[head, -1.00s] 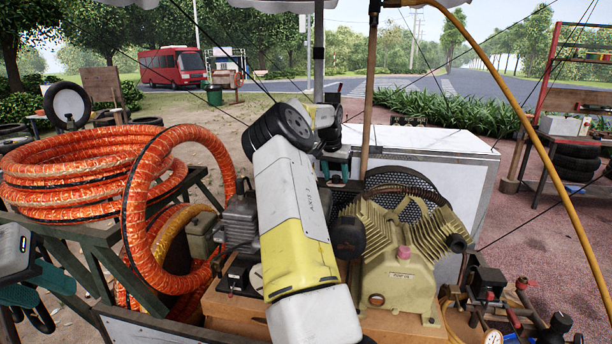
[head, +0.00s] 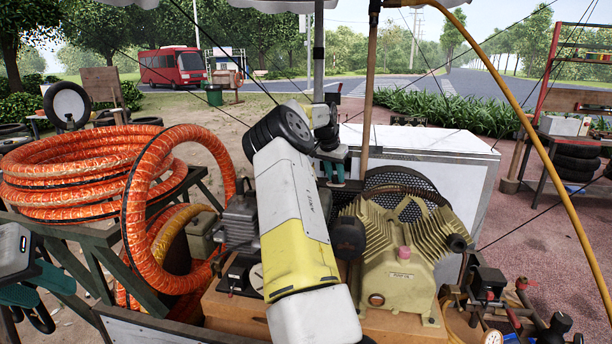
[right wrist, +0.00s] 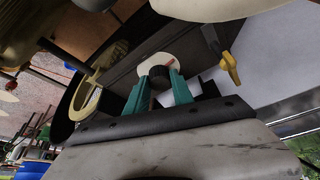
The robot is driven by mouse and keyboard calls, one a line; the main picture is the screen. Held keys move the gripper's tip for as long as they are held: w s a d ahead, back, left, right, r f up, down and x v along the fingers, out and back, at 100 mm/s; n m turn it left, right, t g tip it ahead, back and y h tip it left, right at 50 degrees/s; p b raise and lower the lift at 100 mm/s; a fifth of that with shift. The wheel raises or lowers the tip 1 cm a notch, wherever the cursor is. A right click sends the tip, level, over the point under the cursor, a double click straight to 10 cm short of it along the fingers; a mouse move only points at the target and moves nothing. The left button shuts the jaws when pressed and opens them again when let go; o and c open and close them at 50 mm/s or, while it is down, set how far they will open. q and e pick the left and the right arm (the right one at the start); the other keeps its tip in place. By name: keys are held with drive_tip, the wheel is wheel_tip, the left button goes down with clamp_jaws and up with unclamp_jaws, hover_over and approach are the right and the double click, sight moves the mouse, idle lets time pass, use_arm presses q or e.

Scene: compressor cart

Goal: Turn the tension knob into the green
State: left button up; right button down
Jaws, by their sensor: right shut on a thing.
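The tension knob (right wrist: 158,83) is a small dark knob in the right wrist view. It stands in front of a pale round dial (right wrist: 152,64) with a red mark on its right part; I see no green on it. My right gripper (right wrist: 156,86) has its teal fingers on either side of the knob and is shut on it. In the head view my right gripper (head: 337,172) is small, behind the compressor, and the knob cannot be made out there. My left gripper (head: 58,302) is at the lower left edge, its teal fingers apart and empty.
A yellow handle (right wrist: 230,67) is right of the dial. In the head view, the tan compressor (head: 400,277) and black mesh guard (head: 385,183) stand right of my right arm. Orange hose (head: 150,260) is at left, and a white chest (head: 455,178) stands behind.

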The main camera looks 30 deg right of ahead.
drive_tip(key=m, duration=0.2)
drive_tip(key=m+g, duration=0.1)
drive_tip(key=m, duration=0.1)
drive_tip(key=shift+w+g, duration=0.15)
drive_tip(key=shift+g, duration=0.15)
drive_tip(key=shift+w+m+g, duration=0.1)
drive_tip(key=shift+m+g, duration=0.5)
drive_tip(key=shift+m, duration=0.9)
drive_tip(key=shift+a, duration=0.1)
drive_tip(key=c, duration=1.1)
unclamp_jaws()
